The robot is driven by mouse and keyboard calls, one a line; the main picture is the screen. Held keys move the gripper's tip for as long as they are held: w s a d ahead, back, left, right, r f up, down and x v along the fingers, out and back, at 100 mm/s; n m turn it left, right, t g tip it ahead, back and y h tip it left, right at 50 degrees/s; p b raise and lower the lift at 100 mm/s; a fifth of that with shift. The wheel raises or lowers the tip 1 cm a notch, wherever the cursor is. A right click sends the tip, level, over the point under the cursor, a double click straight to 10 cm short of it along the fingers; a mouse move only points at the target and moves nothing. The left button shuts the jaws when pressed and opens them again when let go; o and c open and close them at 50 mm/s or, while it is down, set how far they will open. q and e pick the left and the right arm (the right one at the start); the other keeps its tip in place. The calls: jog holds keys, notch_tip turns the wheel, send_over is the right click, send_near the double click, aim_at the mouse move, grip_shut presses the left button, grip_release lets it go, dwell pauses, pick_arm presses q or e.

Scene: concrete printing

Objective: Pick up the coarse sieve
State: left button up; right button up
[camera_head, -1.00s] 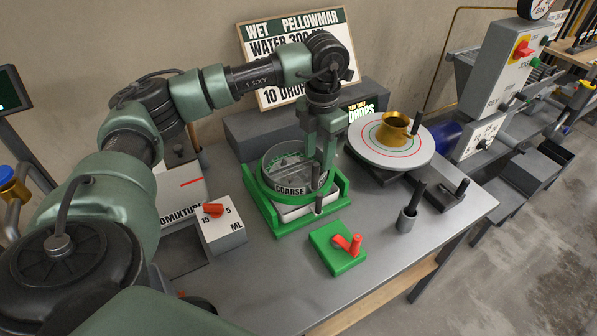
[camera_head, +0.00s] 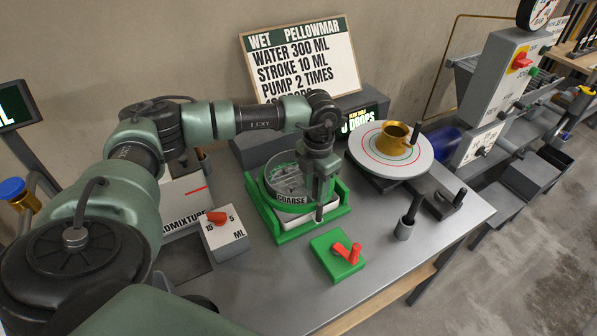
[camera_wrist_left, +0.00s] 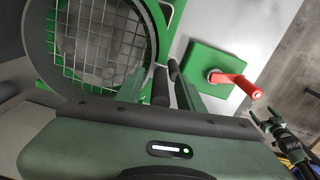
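My left gripper (camera_head: 319,196) points down at the sieve's right front edge.
A green block with a red lever (camera_head: 345,252) lies in front of the holder. A dosing box with a red knob (camera_head: 220,226) stands to the left. A round table (camera_head: 375,162) with a brass cup (camera_head: 394,139) stands to the right, near a grey post holder (camera_head: 405,228).

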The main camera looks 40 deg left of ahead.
pick_arm(q)
grip_shut()
jog(key=shift+r, duration=0.1)
dwell(1.1)
